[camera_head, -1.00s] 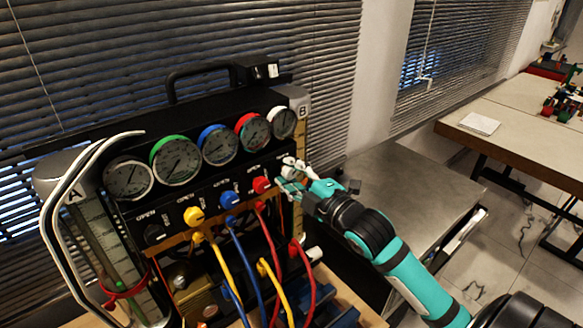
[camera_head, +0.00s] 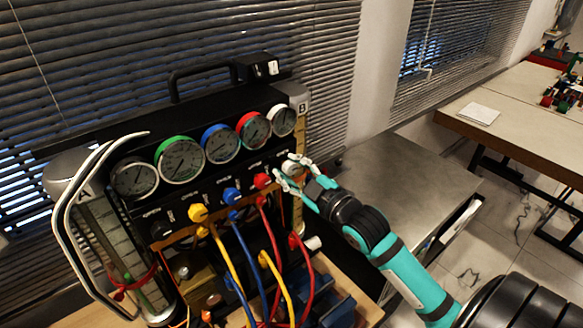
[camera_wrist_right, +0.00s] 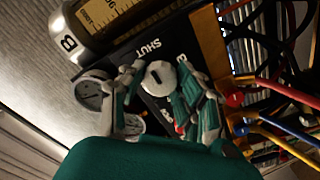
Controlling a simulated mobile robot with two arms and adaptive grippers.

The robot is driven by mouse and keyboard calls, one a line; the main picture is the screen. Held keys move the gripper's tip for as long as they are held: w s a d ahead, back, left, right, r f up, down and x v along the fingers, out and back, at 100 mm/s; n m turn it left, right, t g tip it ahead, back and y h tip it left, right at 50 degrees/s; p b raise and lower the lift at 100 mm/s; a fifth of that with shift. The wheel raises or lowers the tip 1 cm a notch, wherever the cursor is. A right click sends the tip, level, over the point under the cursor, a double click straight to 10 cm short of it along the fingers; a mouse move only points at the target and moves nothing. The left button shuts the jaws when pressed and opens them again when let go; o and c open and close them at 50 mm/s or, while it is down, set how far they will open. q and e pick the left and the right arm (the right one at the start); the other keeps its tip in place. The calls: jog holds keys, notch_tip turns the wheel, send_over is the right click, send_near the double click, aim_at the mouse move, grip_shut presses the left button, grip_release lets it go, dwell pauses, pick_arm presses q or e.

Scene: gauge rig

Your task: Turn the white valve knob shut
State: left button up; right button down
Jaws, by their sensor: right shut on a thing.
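The white valve knob (camera_wrist_right: 159,78) sits on the black panel beside the word SHUT in the right wrist view. It has a dark slot-like mark across its face. In the head view the knob (camera_head: 292,167) is at the right end of the valve row, partly covered by fingers. My right gripper (camera_head: 290,174) reaches it from the lower right. In the wrist view the right gripper (camera_wrist_right: 160,92) has one finger on each side of the knob and is shut on it. My left gripper is not in view.
Red (camera_head: 262,181), blue (camera_head: 231,196) and yellow (camera_head: 197,212) knobs stand left of the white one, with hoses below. Several round gauges (camera_head: 221,143) line the panel above. Column B (camera_head: 299,105) stands close on the right. A grey table (camera_head: 400,180) lies beyond my arm.

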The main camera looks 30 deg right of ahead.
jog(key=shift+f, duration=0.1)
jog(key=c, duration=0.9)
grip_release()
jog(key=shift+c, duration=0.2)
jog(key=s+d, duration=0.1)
jog(key=s, duration=1.1)
